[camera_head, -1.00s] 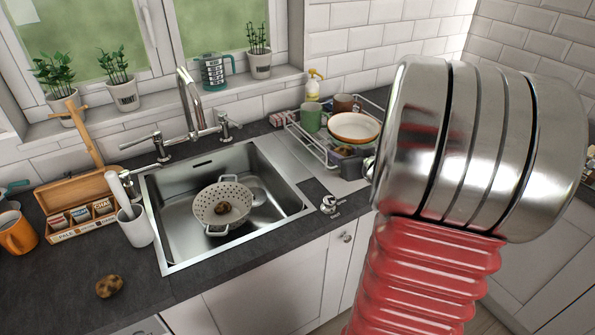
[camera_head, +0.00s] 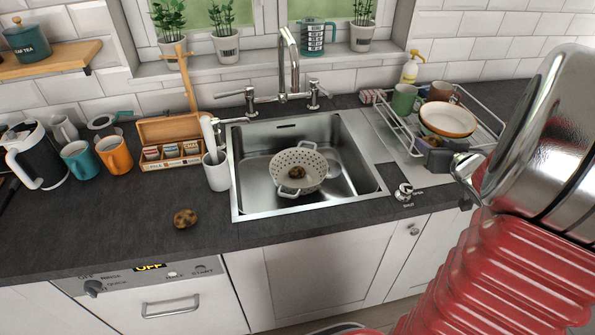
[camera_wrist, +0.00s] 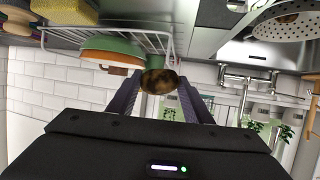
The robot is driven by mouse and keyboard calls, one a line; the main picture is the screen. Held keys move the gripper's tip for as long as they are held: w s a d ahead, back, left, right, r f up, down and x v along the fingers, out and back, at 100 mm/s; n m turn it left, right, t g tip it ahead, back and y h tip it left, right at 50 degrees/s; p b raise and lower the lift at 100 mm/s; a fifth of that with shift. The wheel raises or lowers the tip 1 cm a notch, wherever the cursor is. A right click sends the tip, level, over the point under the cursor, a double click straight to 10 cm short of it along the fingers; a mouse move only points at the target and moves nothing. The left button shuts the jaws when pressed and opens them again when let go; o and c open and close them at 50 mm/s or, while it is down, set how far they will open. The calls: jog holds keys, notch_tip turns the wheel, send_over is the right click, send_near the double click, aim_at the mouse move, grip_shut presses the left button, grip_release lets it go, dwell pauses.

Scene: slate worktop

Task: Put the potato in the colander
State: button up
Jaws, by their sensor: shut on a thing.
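My gripper (camera_wrist: 159,84) is shut on a brown potato (camera_wrist: 157,81), which sits between its two dark fingers in the wrist view. In the head view my arm fills the right side, and I cannot make out the held potato there. The pale, perforated colander (camera_head: 312,165) stands in the sink basin with a brown potato (camera_head: 297,172) inside it. It also shows at the upper right of the wrist view (camera_wrist: 290,22), apart from the gripper. Another brown potato (camera_head: 185,218) lies on the dark worktop, left of the sink.
The steel sink (camera_head: 243,200) has a tall tap (camera_head: 283,70) behind it. A wire dish rack (camera_head: 390,131) with a bowl (camera_head: 448,119) and mugs stands to its right. A white utensil pot (camera_head: 217,172), tea box and mugs stand left. The front-left worktop is mostly clear.

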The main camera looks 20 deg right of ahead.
dwell(0.3)
jog(key=shift+s+d+r+m+h, duration=0.15)
jog(key=shift+d+r, duration=0.05)
jog(key=shift+d, duration=0.3)
jog(key=shift+s+d+r+m+h, duration=0.1)
jog(key=shift+d+r+m+h, duration=0.1)
jog(key=shift+d, duration=0.3)
jog(key=w+a+f, duration=0.2)
jog(key=w+a, duration=0.4)
jog(key=a, duration=0.2)
jog(key=w+a+f, duration=0.2)
jog(key=w+a, duration=0.5)
jog(key=a, duration=0.2)
jog(key=w+a+f+n+y, duration=0.1)
jog(key=w+a+n+y, duration=0.1)
jog(key=a, duration=1)
jog(key=w+a+f+n+t+y, duration=0.1)
jog(key=w+a+n+y, duration=0.1)
jog(key=a, duration=1)
jog(key=shift+w+f+y, duration=0.15)
jog(key=shift+f+y, duration=0.25)
jog(key=shift+y, duration=0.15)
jog(key=shift+d+n, duration=0.1)
jog(key=shift+n, duration=0.15)
